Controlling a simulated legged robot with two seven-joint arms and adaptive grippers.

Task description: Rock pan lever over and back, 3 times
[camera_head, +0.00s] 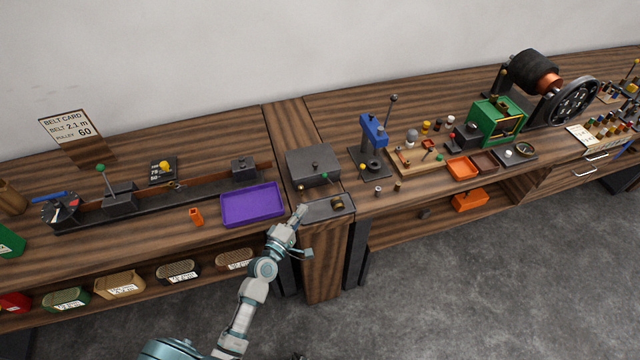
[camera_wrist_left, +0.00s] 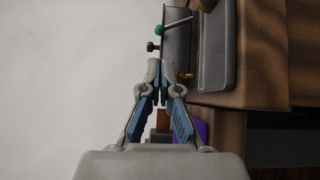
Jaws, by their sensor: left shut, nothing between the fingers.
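A short lever with a green ball knob (camera_head: 325,176) stands at the front of a grey box (camera_head: 312,160) on the bench's middle section. In the left wrist view the same green knob (camera_wrist_left: 159,31) sits on a pale rod reaching right. A dark grey shallow pan (camera_head: 318,210) lies just in front of the box; it shows in the wrist view too (camera_wrist_left: 217,50). My left gripper (camera_head: 301,209) is shut and empty at the pan's left edge. In the wrist view its fingertips (camera_wrist_left: 154,68) point toward the knob, apart from it. My right gripper is out of view.
A purple tray (camera_head: 253,204) lies left of the gripper, with a small orange cup (camera_head: 196,216) beyond it. A blue press (camera_head: 373,132) stands to the right. Small brass-coloured parts (camera_head: 397,187) stand near the front edge. Room above the pan is free.

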